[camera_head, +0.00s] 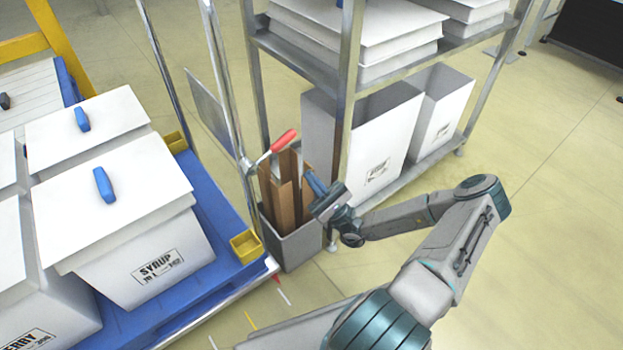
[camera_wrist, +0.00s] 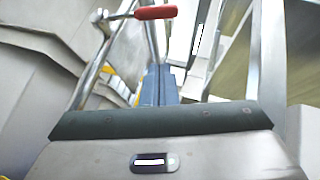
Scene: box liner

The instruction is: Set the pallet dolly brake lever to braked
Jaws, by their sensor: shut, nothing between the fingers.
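The brake lever (camera_head: 281,143) has a red grip on a metal rod, joined to the upright metal post of the dolly frame. Its grip points up and to the right in the head view. In the wrist view the red-gripped lever (camera_wrist: 155,13) shows at the top, left of centre. My gripper (camera_head: 311,180) is below and to the right of the lever, apart from it. Its fingers (camera_wrist: 158,88) are shut with nothing between them and point toward the area below the lever. The pallet dolly (camera_head: 205,225) is blue and carries white lidded boxes.
A grey bin (camera_head: 292,250) with brown cardboard pieces stands beside the dolly, close under my gripper. A metal shelf rack (camera_head: 345,110) with white boxes stands behind my wrist. The floor (camera_head: 545,240) at right is clear.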

